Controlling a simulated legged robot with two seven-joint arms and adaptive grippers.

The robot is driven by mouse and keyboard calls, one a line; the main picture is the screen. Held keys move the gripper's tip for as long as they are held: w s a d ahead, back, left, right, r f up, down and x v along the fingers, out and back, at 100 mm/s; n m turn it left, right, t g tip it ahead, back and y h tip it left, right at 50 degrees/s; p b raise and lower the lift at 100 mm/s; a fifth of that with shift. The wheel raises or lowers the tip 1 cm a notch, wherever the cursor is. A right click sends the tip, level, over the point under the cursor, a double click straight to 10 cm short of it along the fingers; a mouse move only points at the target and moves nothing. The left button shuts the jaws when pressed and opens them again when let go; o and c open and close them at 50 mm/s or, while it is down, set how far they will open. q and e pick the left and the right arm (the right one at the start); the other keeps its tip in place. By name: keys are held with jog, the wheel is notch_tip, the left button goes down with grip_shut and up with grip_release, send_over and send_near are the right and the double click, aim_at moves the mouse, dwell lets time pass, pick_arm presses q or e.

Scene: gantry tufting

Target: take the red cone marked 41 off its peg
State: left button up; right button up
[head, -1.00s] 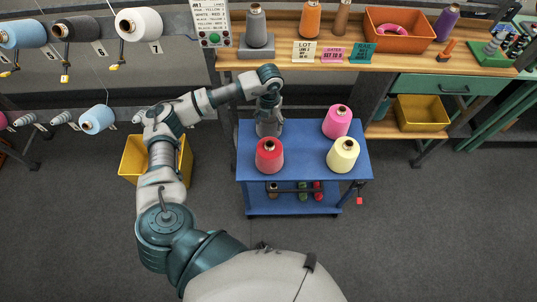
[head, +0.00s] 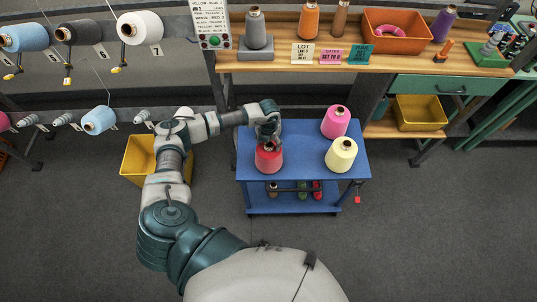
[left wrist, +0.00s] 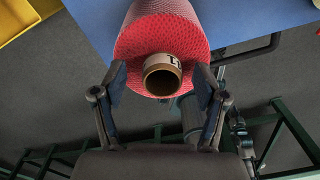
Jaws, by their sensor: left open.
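The red cone (head: 268,160) stands upright on the blue cart (head: 303,170), at its front left. My left gripper (head: 268,143) is above the cone's top in the head view and hides part of it. In the left wrist view the red cone (left wrist: 163,30) is seen from its top end, with its tube mouth facing me. The left gripper (left wrist: 160,76) is open, with one finger on each side of the tube end. I cannot tell whether the fingers touch it. A dark mark shows on the tube, but no number is readable. My right gripper is not in view.
A pink cone (head: 336,121) and a pale yellow cone (head: 341,154) stand on the cart's right side. A yellow bin (head: 138,160) is on the floor at left. The workbench (head: 400,58) runs behind the cart. Floor in front is clear.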

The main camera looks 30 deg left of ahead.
pick_arm(q)
jog(key=shift+d, duration=0.1)
jog(key=shift+c, duration=0.7)
grip_shut()
jog(key=shift+r, duration=0.1)
jog(key=shift+r, duration=0.1)
